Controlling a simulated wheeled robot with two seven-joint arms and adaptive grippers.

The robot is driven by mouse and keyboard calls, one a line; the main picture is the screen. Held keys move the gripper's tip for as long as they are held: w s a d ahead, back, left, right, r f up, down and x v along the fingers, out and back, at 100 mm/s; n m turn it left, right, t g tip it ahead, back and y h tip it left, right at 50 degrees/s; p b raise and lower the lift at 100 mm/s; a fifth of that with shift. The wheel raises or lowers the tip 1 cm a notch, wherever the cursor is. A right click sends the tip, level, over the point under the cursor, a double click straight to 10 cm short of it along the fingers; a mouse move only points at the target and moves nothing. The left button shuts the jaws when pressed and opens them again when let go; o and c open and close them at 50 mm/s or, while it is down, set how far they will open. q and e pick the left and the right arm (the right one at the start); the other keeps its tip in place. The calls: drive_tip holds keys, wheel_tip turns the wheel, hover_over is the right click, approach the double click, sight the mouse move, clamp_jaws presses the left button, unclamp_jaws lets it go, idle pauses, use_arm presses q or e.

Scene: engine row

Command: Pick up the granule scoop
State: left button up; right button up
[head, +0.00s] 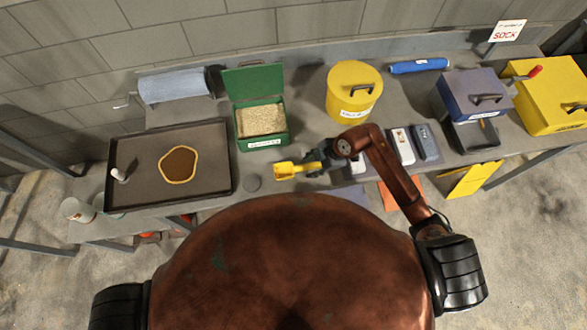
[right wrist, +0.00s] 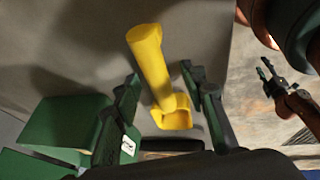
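The yellow granule scoop (head: 284,170) lies at the front of the bench, right of the green granule box (head: 262,133). My right gripper (head: 318,161) is at its handle end in the head view. In the right wrist view the scoop (right wrist: 151,66) lies between the two fingers of my right gripper (right wrist: 158,75), with gaps on both sides. The fingers are apart and hold nothing. My left gripper (right wrist: 268,72) shows small at the right of that view, over the floor, its prongs apart and empty. It does not show in the head view.
A dark tray (head: 217,182) with a brown patch stands left. The yellow canister (head: 353,96), blue roll (head: 418,66), blue box (head: 470,94) and yellow case (head: 548,95) stand back right.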

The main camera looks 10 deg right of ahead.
sight(311, 165)
drive_tip(key=shift+c, duration=0.6)
clamp_jaws()
drive_tip(key=shift+r+b, duration=0.3)
drive_tip(key=shift+r, duration=0.2)
wheel_tip(311, 165, up, 3)
drive_tip(key=shift+w+f, duration=0.1)
drive_tip(key=s+a+r, duration=0.1)
drive_tip(key=s+r, duration=0.8)
drive_tip(key=s, duration=0.5)
drive_tip(key=shift+r, duration=0.4)
